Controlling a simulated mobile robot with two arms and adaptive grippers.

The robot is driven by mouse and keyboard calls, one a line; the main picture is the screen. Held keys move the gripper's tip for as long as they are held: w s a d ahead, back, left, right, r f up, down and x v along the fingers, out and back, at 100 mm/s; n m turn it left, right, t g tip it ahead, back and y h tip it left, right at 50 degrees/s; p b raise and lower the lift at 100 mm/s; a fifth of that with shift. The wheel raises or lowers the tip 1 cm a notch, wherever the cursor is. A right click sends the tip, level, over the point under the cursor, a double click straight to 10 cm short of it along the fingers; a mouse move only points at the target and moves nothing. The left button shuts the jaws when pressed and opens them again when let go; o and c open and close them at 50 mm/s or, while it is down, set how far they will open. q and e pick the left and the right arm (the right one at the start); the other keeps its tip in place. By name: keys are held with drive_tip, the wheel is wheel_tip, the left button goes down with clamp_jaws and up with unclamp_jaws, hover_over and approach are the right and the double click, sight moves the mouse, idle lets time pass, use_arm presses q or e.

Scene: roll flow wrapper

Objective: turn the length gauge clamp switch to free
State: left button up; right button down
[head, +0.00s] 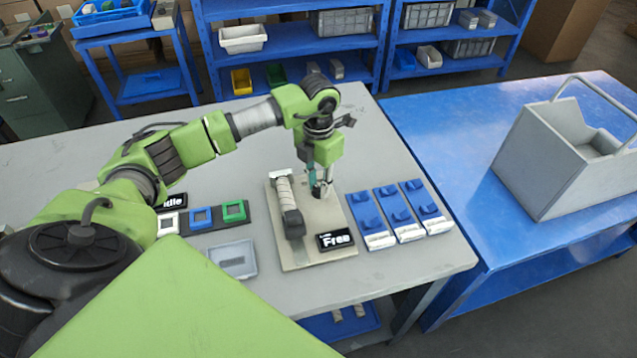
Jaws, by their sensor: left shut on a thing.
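The length gauge is a beige base plate (308,258) on the grey table, with a ribbed pale cylinder with a dark end (287,205) lying along it. A black sign (335,240) at the plate's front right reads "Free" in white. My left gripper (321,191) points down at the plate's back right, beside the cylinder. It is shut on the clamp switch, which is mostly hidden by the fingers. Which way the switch points cannot be told. My right gripper is not in view.
Right of the plate stand several blue pieces with white labels (408,234). At left are white, blue and green square frames (201,217), a black "Idle" sign (171,201) and a grey tray (233,259). A grey handled box (556,165) stands on the blue table.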

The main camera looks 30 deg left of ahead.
sight(319, 188)
use_arm(q)
drive_tip(key=o, duration=1.1)
wheel_tip(319, 188, up, 12)
